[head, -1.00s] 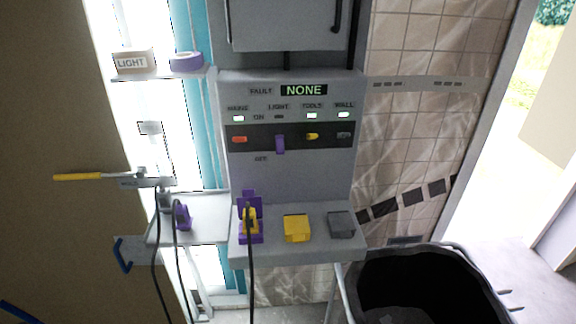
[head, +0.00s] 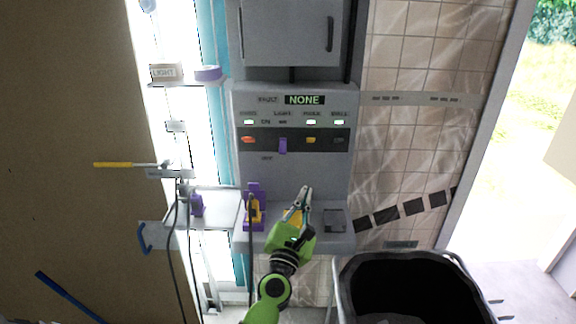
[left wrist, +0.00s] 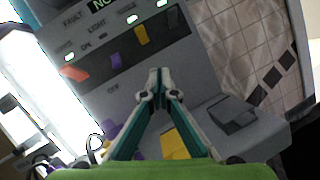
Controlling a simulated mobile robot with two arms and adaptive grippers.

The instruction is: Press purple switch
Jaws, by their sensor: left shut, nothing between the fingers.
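The purple switch (head: 283,146) is on the dark strip of the grey panel (head: 340,170), under the LIGHT label. It hangs lower than the other switches, toward the OFF mark, and its lamp is dark. It also shows in the left wrist view (left wrist: 116,61), upper left of the fingertips. My left gripper (head: 306,189) is shut and empty, in front of the panel's lower part, below and right of the purple switch and apart from it in the picture. Its fingertips (left wrist: 155,74) meet in the left wrist view. My right gripper is not in view.
Red (head: 248,140), yellow (head: 311,140) and grey (head: 339,140) switches share the strip, with lit lamps above. The display (head: 304,100) reads NONE. A purple socket with a yellow plug (head: 255,212) sits on the ledge. A black bin (head: 345,290) stands at lower right.

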